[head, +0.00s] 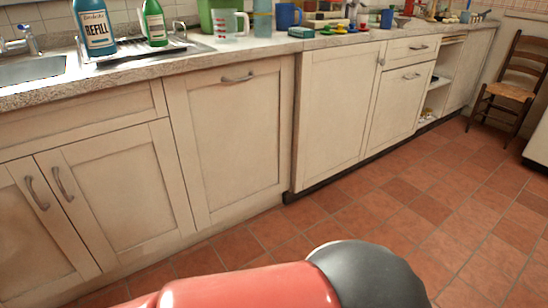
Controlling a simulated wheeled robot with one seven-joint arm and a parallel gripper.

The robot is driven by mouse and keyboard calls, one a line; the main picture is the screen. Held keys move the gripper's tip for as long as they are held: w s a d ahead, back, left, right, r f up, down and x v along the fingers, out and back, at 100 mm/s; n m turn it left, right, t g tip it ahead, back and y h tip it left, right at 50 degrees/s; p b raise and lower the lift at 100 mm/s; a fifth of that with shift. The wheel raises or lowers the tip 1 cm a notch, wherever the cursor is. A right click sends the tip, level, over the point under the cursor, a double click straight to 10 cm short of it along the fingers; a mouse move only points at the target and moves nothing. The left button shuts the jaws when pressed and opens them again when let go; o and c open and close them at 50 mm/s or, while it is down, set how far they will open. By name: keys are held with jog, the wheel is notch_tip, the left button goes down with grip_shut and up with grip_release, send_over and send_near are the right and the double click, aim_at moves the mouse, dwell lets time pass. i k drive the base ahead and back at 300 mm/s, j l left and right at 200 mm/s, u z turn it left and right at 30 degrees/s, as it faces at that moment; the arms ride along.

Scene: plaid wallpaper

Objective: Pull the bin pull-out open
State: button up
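A full-height cream cabinet front (228,140) stands left of centre in the head view, under the counter. It has one horizontal metal handle (237,78) at its top, so it looks like the bin pull-out, though no label marks it. It is closed, about flush with the fronts to its left. My red and dark arm links cross the bottom of the view, in front of the cabinets. My gripper is out of view, and nothing touches the handle.
Double doors with vertical handles (62,183) are left, below the sink (30,70). A cabinet (338,115) projects slightly at right. Bottles and cups stand on the counter. A wooden chair (510,85) is far right. The tiled floor (400,200) is clear.

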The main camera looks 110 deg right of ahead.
aim_at(231, 124)
jog(key=z, duration=3.45)
jog(key=i+j+z, duration=0.15)
jog(key=i, duration=0.2)
